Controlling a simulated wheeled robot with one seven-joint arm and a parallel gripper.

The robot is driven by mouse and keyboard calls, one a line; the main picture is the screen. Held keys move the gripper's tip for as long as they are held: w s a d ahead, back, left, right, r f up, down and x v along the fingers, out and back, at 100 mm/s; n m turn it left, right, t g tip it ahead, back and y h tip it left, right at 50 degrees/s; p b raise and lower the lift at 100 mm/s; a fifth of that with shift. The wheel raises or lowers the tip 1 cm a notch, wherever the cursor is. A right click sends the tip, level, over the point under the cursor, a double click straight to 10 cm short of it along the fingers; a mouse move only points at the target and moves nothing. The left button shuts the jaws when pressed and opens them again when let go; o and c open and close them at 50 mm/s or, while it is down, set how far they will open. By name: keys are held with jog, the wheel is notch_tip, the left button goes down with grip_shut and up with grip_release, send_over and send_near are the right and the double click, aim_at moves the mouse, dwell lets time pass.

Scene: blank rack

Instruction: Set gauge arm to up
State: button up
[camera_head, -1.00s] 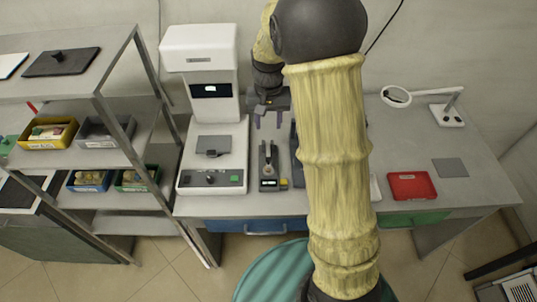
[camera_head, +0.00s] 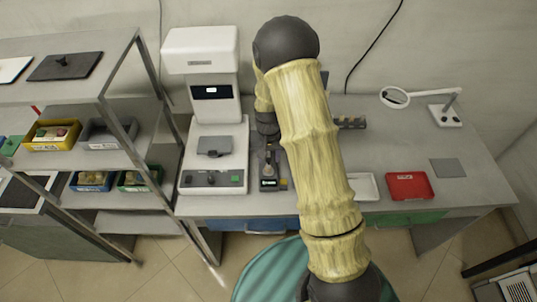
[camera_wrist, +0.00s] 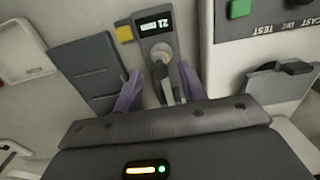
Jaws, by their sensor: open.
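The gauge (camera_head: 268,184) is a small dark device on the bench with a lit display and a yellow button. In the wrist view, the gauge (camera_wrist: 155,24) has its display at the top, and its arm (camera_wrist: 162,72) is a thin grey piece with a round knob. My gripper (camera_wrist: 160,92) is open, with its two purple fingers on either side of the gauge arm. I cannot tell whether a finger touches it. In the head view, my arm hides most of the gripper and part of the gauge.
A white measuring machine (camera_head: 213,155) stands close on the left of the gauge. A dark grey flat block (camera_wrist: 92,72) lies beside it in the wrist view. A red tray (camera_head: 410,186), a white tray (camera_head: 363,187) and a magnifier lamp (camera_head: 395,97) are to the right.

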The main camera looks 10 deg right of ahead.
jog(key=shift+f, duration=0.15)
grip_shut()
